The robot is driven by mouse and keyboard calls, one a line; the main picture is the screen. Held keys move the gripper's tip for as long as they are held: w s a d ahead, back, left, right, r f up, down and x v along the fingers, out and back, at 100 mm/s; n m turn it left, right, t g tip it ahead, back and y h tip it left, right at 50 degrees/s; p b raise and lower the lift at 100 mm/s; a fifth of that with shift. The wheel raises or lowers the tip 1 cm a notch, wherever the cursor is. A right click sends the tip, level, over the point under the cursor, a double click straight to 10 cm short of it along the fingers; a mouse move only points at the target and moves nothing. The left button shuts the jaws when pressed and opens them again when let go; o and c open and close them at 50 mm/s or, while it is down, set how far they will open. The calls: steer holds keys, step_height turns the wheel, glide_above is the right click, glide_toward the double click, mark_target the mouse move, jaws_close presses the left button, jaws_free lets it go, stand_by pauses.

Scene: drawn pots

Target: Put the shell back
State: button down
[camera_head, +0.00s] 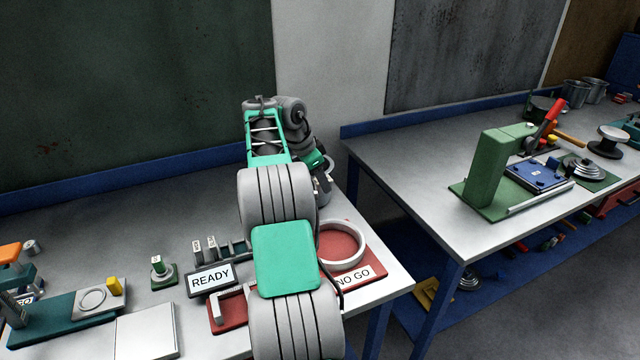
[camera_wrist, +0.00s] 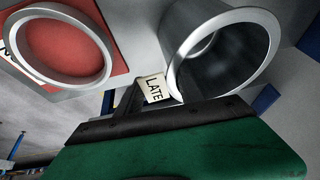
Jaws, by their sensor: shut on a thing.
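The shell, which I take to be the grey hollow metal cylinder (camera_wrist: 222,62), shows large at the right of the wrist view with its open round mouth facing the camera. A small part of it shows behind my arm in the head view (camera_head: 327,188). A white tag reading LATE (camera_wrist: 154,89) sits at its left edge. My gripper (camera_wrist: 142,92) is shut on the shell at this tagged edge; the exact contact is partly hidden by the dark finger. In the head view my arm hides most of the gripper.
A red NO GO plate (camera_head: 372,272) with a pale ring (camera_head: 342,243) lies at the bench's right end. A READY sign (camera_head: 211,280), small upright blocks and a red tray (camera_head: 228,312) are left of my arm. A second bench (camera_head: 420,190) stands across a gap.

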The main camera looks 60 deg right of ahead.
steer(key=c, duration=0.7)
jaws_free()
steer(key=shift+f, duration=0.1)
steer(key=shift+c, duration=0.2)
steer(key=p+v, duration=0.6)
steer(key=v, duration=0.5)
steer(key=w+a+r+n+t, duration=0.1)
steer(key=w+a+r+n, duration=0.2)
steer(key=a, duration=0.4)
steer(key=w+a+r+n+t, duration=0.1)
steer(key=a+r+n, duration=0.2)
steer(key=a+n, duration=0.3)
steer(key=s+a+f+n+t+y, duration=0.1)
steer(key=s+a+f+n, duration=0.2)
steer(key=a, duration=0.8)
steer(key=s+a+f+n+t+y, duration=0.1)
steer(key=s+a+f+n, duration=0.2)
steer(key=a+n, duration=0.4)
steer(key=s+a+f+n+t+y, duration=0.1)
steer(key=s+a+n, duration=0.4)
steer(key=a, duration=1.1)
step_height(320, 180, down, 2)
steer(key=shift+s+a+f+t+y+p, duration=0.15)
steer(key=shift+s+a+t+y+p, duration=0.2)
steer(key=shift+y, duration=0.25)
